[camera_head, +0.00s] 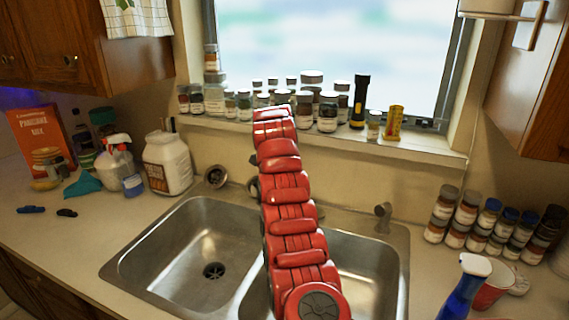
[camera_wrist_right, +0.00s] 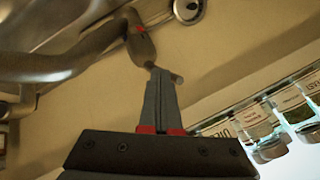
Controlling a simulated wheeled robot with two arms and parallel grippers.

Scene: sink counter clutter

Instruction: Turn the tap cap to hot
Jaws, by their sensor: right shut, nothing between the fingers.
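The tap shows in the right wrist view, with a curved grey metal spout (camera_wrist_right: 50,66) on the left. Its rounded metal cap (camera_wrist_right: 146,48) bears a small red mark. My right gripper (camera_wrist_right: 158,72) is shut and empty, its fingertips right at the cap's lower end in that picture; I cannot tell whether they touch. In the head view my red arm rises across the middle of the sink and hides most of the tap and the right gripper. My left gripper is in neither view.
A double steel sink (camera_head: 185,245) lies under the arm. Several jars (camera_head: 328,112) and a black flashlight (camera_head: 358,102) line the window sill. A white tub (camera_head: 167,164) and spray bottle (camera_head: 118,160) stand left; several spice jars (camera_head: 465,222) and a blue spray bottle (camera_head: 462,292) stand right.

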